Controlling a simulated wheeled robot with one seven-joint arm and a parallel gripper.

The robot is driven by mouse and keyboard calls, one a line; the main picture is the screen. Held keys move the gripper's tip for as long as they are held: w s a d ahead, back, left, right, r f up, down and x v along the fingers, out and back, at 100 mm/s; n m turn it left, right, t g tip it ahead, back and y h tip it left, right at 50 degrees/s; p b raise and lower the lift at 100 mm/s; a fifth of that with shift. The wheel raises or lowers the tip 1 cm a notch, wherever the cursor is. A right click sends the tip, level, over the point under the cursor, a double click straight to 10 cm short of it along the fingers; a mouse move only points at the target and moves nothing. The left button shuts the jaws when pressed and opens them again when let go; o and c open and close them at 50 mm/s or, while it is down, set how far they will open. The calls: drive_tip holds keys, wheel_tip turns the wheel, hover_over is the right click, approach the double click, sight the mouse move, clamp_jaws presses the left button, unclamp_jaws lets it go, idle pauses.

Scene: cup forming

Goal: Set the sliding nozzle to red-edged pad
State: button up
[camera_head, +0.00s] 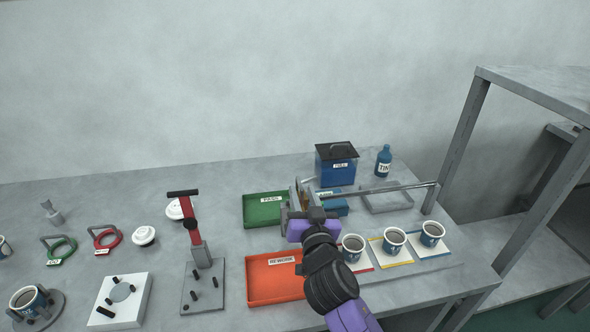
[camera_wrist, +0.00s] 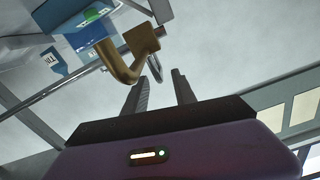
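The sliding nozzle is a bent brass spout (camera_wrist: 128,62) under a blue block (camera_wrist: 85,35) on the rail; in the head view, the blue block (camera_head: 334,206) is at the rail's left end, with the brass (camera_head: 303,205) partly hidden by my gripper. My gripper (camera_wrist: 165,72) has its two fingers apart, with the spout beside them and no clear grip on it. In the head view, my gripper (camera_head: 304,208) is at the rail's left end. The red-edged pad (camera_head: 367,267) is leftmost of three pads, partly hidden by my arm, with a filled cup (camera_head: 353,247) on it.
The metal rail (camera_head: 395,188) runs right to a post. Yellow-edged (camera_head: 404,258) and blue-edged (camera_head: 435,252) pads hold cups. An orange tray (camera_head: 270,281) and green tray (camera_head: 265,209) lie left. A blue box (camera_head: 337,170) and bottle (camera_head: 383,162) stand behind.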

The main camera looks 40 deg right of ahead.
sight(297, 176)
drive_tip(key=shift+w+d+r, duration=0.1)
drive_tip(key=shift+w+d, duration=0.15)
drive_tip(key=shift+w, duration=0.1)
drive_tip(key=p+x, duration=0.2)
drive_tip(key=x, duration=0.5)
clamp_jaws()
idle(1.1)
